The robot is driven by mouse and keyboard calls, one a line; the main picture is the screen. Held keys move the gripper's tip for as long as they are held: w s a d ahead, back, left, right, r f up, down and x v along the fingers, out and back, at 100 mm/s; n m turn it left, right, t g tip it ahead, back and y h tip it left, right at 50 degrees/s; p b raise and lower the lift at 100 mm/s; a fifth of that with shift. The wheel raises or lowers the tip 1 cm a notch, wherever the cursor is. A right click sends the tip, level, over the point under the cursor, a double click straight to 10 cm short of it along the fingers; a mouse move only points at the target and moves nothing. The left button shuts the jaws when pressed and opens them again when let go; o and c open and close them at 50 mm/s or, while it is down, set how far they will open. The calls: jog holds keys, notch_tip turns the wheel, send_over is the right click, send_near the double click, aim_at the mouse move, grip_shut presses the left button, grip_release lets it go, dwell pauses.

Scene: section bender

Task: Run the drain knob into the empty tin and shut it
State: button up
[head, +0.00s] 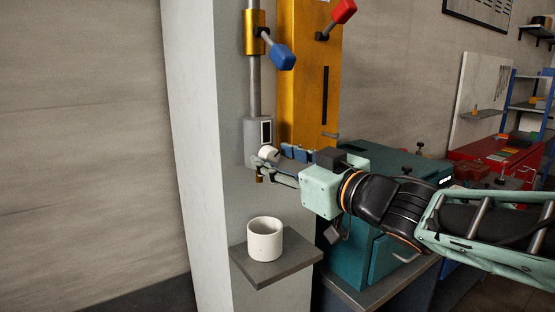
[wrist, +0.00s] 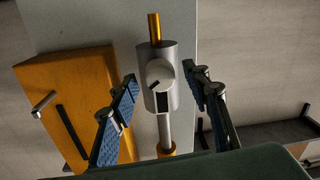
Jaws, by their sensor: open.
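The drain knob (head: 269,154) is a round white knob on the front of a grey filter bowl (head: 253,135) on the pillar. In the wrist view the knob (wrist: 158,72) has a short dark mark on its face. My gripper (head: 267,162) is open at the knob. In the wrist view its two fingers (wrist: 164,80) stand on either side of the knob, with gaps showing. A brass spout (head: 259,177) points down below the bowl. The off-white tin (head: 265,242) stands upright below the spout; its floor is hidden. No liquid stream shows.
The tin stands on a small grey shelf (head: 290,268). Above the bowl, a pipe carries a brass valve (head: 254,32) with a blue lever (head: 281,57). A yellow panel (head: 302,75) with a red lever (head: 343,11) is beside it. A teal machine (head: 385,170) stands behind my arm.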

jog(key=c, duration=1.2)
jog(key=shift+o, duration=0.2)
jog(key=n+b, duration=0.1)
jog(key=n, duration=0.4)
jog(key=shift+f+n+b, duration=0.1)
jog(key=shift+n+b, duration=0.3)
jog(key=n+b, duration=0.1)
jog(key=n, duration=0.3)
jog(key=shift+h, duration=0.3)
jog(key=shift+n+b, duration=0.3)
jog(key=shift+n, duration=0.1)
jog(key=o, duration=1.2)
jog(key=shift+c, duration=0.2)
